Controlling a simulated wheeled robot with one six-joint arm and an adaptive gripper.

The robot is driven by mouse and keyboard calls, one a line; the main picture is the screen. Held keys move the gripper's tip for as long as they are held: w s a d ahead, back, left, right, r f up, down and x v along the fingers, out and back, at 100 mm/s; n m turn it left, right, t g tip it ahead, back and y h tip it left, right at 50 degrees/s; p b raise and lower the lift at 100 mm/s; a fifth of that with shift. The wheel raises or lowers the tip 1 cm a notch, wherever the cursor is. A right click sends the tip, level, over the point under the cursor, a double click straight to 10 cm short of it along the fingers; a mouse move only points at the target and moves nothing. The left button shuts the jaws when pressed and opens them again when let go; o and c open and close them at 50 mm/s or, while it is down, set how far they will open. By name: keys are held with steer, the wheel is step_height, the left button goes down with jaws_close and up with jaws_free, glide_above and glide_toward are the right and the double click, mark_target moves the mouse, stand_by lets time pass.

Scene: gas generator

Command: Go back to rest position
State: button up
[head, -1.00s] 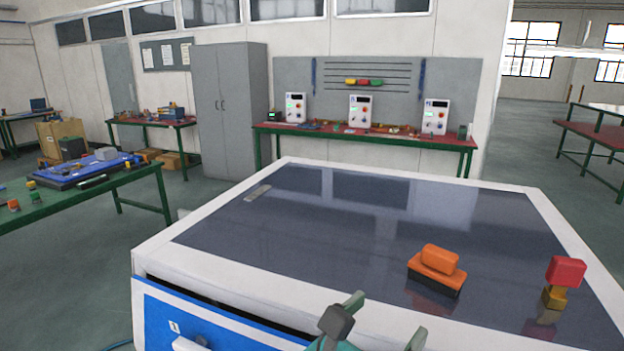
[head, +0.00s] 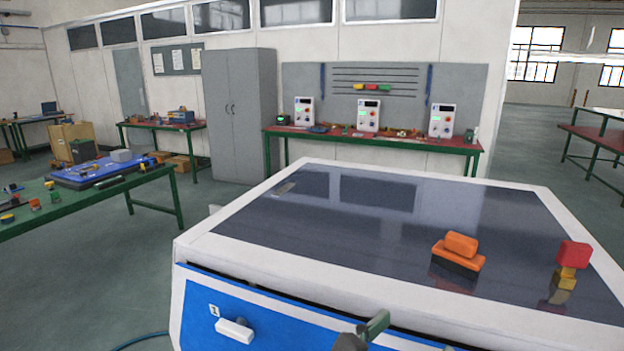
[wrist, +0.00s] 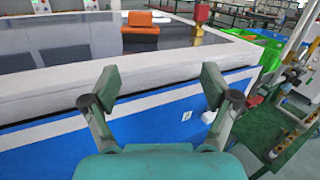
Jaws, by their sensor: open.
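My gripper (wrist: 158,92) shows in the wrist view with its two fingers spread apart and nothing between them. It is in front of the blue-fronted cabinet (wrist: 60,148), near the white edge of its top. In the head view only part of a green finger (head: 376,326) shows at the bottom edge, and the rest is cut off. The cabinet (head: 290,250) has a dark glossy top with a white rim.
An orange block on a dark base (head: 459,252) and a red-topped yellow piece (head: 572,256) stand on the cabinet's right side. A small flat grey piece (head: 285,188) lies at the far left. A green-legged table (head: 150,178) stands left. Floor between is clear.

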steer(key=s+d+f+n+t+h, duration=0.1)
steer(key=s+d+f+n+t, duration=0.25)
steer(key=s+n, duration=0.35)
steer(key=s+d+f+n+t+h, duration=0.1)
steer(key=s+d+f+n+t, duration=0.1)
steer(key=s+d+n+t, duration=0.5)
steer(key=s+a+f+n+g+y, duration=0.2)
steer(key=s+f+n+g+y, duration=0.2)
steer(key=s+f+n+y, duration=0.4)
steer(key=s+a+f+n+g+y, duration=0.2)
steer(key=s+f+n+y, duration=0.6)
steer(key=f+n, duration=0.8)
steer(key=s+n+g, duration=0.1)
steer(key=n+g, duration=0.1)
steer(key=n, duration=0.4)
steer(key=shift+s+a+n, duration=0.3)
steer(key=shift+a, duration=0.05)
steer(key=shift+r, duration=0.1)
